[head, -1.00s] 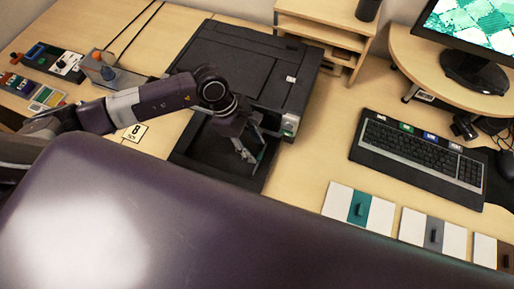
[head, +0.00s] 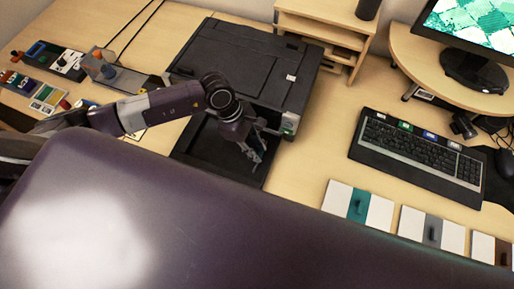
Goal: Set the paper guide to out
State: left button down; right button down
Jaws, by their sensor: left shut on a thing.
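The black printer (head: 245,62) stands on the desk with its dark paper tray (head: 196,150) out at the front. My left gripper (head: 257,157) reaches down into the right part of the tray. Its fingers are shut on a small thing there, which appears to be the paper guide. The guide is mostly hidden by the fingers, so its exact position along the tray cannot be told. My right gripper is not in view.
A keyboard (head: 420,148) and a monitor (head: 478,40) are at the right. White cards with coloured strips (head: 357,206) lie along the front edge. Small panels and boxes (head: 105,68) stand at the left. A wooden shelf (head: 325,38) is behind the printer.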

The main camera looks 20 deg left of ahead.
aim_at(271, 160)
pick_arm(q)
jog(key=shift+d, duration=0.1)
jog(key=d+b, duration=0.1)
jog(key=d, duration=0.1)
jog(key=shift+d, duration=0.4)
jog(key=shift+r, duration=0.1)
jog(key=c, duration=1.7)
grip_release()
jog(key=shift+a+r, duration=0.1)
jog(key=shift+r, duration=0.05)
jog(key=v, duration=1.1)
jog(key=shift+s+r, duration=0.1)
jog(key=shift+r, duration=0.25)
jog(key=shift+f, duration=0.1)
